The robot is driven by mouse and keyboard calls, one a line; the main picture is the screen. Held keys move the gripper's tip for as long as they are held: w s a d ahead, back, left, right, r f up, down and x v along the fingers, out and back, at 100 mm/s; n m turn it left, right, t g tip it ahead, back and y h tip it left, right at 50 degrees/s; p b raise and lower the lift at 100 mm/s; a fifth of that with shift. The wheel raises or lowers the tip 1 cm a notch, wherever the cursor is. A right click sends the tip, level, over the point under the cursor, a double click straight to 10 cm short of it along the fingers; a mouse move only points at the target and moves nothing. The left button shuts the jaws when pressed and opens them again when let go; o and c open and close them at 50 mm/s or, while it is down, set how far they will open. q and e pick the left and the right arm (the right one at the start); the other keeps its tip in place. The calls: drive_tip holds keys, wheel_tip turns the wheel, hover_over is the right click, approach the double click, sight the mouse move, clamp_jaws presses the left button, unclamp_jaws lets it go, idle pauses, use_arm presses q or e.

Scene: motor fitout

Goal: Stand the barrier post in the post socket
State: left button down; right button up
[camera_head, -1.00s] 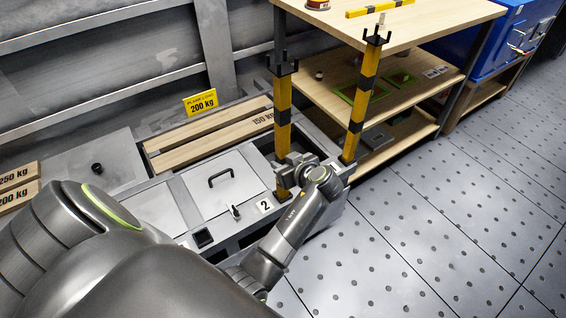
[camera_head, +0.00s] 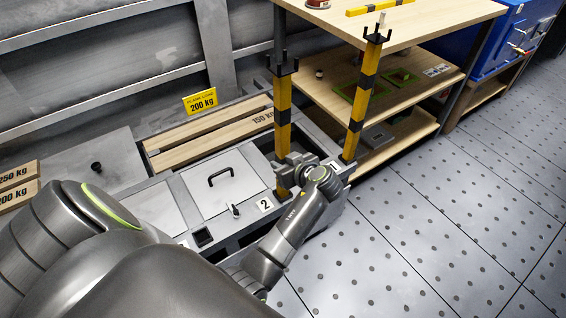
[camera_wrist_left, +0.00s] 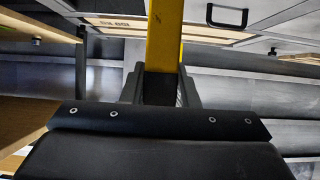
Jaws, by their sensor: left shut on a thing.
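My left gripper (camera_head: 293,163) is shut on a yellow and black barrier post (camera_head: 283,122). The post is about upright, with a black forked top. Its lower end is beside the label 2 at the front edge of the grey deck; the gripper partly hides it, and I cannot tell if it is seated. In the left wrist view the post (camera_wrist_left: 164,45) runs up from between the fingers of the gripper (camera_wrist_left: 160,90). A second, similar post (camera_head: 357,115) stands to the right by label 1. A square dark socket (camera_head: 203,237) shows empty left of label 2. My right gripper is not in view.
A wooden shelf unit (camera_head: 430,25) stands close behind the posts. The deck (camera_head: 150,207) has a hatch with a black handle (camera_head: 220,178) and planks (camera_head: 215,135) behind it. A blue cabinet (camera_head: 495,45) is at the far right. The floor at right is clear.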

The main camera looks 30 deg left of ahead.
use_arm(q)
drive_tip(key=c, duration=1)
unclamp_jaws()
drive_tip(key=shift+c, duration=0.2)
